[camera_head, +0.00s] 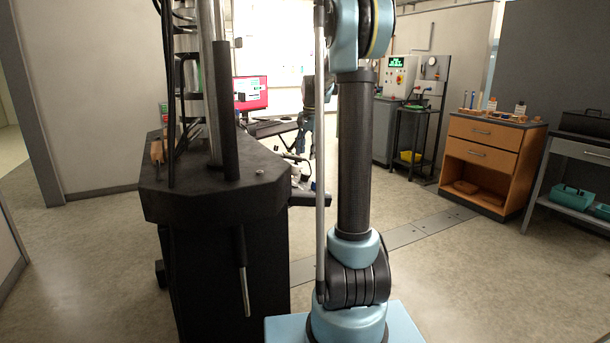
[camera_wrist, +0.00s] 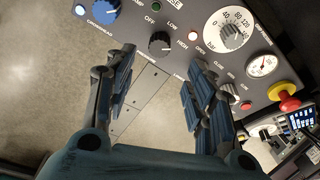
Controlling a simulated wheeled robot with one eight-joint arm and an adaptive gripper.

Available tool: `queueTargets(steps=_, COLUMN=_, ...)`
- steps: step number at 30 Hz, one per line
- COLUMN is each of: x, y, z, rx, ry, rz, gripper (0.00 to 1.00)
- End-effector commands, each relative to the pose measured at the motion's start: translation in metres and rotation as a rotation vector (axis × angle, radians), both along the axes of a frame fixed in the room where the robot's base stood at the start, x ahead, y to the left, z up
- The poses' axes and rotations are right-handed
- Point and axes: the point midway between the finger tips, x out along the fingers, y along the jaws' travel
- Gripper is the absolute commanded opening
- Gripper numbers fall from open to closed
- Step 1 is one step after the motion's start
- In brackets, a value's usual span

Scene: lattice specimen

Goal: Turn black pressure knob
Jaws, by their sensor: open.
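In the wrist view a dark grey control panel (camera_wrist: 200,17) spans the top. A larger knob on a white numbered dial (camera_wrist: 228,32) is at the upper right.
A round gauge (camera_wrist: 262,65) and a red emergency stop (camera_wrist: 285,97) on yellow are at the panel's right. In the head view a black machine (camera_head: 225,185) stands close at left. A wooden drawer cabinet (camera_head: 489,160) stands at right. Floor between is open.

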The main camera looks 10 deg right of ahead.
Motion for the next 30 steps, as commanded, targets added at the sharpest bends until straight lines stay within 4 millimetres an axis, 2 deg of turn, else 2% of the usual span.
queueTargets(steps=9, x=0.004, y=0.004, z=-0.056, rx=0.0, ry=0.0, rz=0.001, gripper=0.49)
queueTargets(steps=15, x=0.006, y=0.006, z=-0.082, rx=-0.001, ry=-0.001, rz=0.001, gripper=0.49)
queueTargets(steps=21, x=0.007, y=0.007, z=-0.094, rx=-0.001, ry=-0.001, rz=0.001, gripper=0.49)
queueTargets(steps=30, x=0.007, y=0.007, z=-0.096, rx=-0.001, ry=-0.001, rz=0.001, gripper=0.49)
